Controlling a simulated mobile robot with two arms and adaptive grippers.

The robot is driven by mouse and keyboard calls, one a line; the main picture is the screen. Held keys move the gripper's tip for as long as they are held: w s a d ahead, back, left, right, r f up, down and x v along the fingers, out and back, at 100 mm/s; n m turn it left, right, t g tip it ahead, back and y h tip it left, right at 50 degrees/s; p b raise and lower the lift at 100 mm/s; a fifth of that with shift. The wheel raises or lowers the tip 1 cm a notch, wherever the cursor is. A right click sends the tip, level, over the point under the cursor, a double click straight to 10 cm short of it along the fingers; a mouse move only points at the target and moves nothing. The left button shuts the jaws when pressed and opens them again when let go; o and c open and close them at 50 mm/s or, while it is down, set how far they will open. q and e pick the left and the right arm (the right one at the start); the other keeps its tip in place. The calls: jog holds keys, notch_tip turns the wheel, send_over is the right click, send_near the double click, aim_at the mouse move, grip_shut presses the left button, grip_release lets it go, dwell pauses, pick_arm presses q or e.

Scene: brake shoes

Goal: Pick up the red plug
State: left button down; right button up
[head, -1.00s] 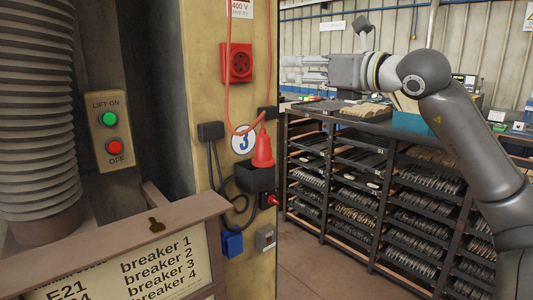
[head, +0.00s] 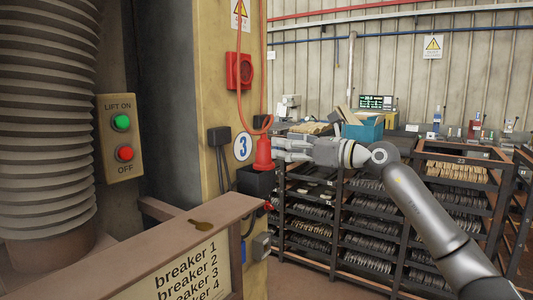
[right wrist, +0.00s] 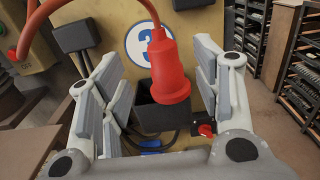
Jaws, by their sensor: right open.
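The red plug (head: 263,153) hangs on its orange cable at the yellow post, its lower end at the black holder box (head: 257,181). In the right wrist view the red plug (right wrist: 169,72) stands between the two fingers, nearer the right one, with the black box (right wrist: 165,112) just behind and below it. My right gripper (head: 283,150) is at the plug from the right in the head view. In the right wrist view the right gripper (right wrist: 160,90) is open, with a clear gap on the plug's left. My left gripper is not in view.
The yellow post (head: 215,90) carries a red socket (head: 240,71) and a round sign with a 3 (head: 243,147). A brown breaker panel (head: 190,245) stands in front. Shelves of brake shoes (head: 370,225) are behind my right arm.

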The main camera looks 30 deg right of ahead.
aim_at(264, 139)
jog(key=shift+p+x, duration=0.3)
jog(key=shift+x, duration=0.85)
jog(key=shift+w+a+r+p, duration=0.2)
jog(key=shift+w+a+p, duration=0.15)
jog(key=shift+a, duration=0.1)
jog(key=p+x, duration=0.1)
jog(key=x, duration=0.1)
jog(key=p+x, duration=0.1)
jog(key=shift+w+d+f, duration=0.1)
jog(key=shift+w+d, duration=0.15)
jog(key=shift+w, duration=0.3)
jog(key=shift+w+a+f+p, duration=0.15)
jog(key=shift+w+a+p, duration=0.05)
jog(key=shift+w+p, duration=0.15)
jog(key=shift+s, duration=0.1)
jog(key=c, duration=0.7)
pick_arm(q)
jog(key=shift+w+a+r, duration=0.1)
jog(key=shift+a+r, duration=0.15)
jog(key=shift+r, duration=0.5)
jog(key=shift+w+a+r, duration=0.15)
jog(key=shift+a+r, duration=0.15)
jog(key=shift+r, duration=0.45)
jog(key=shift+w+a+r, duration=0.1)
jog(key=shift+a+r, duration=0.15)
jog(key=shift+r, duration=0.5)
pick_arm(e)
jog(key=c, duration=0.4)
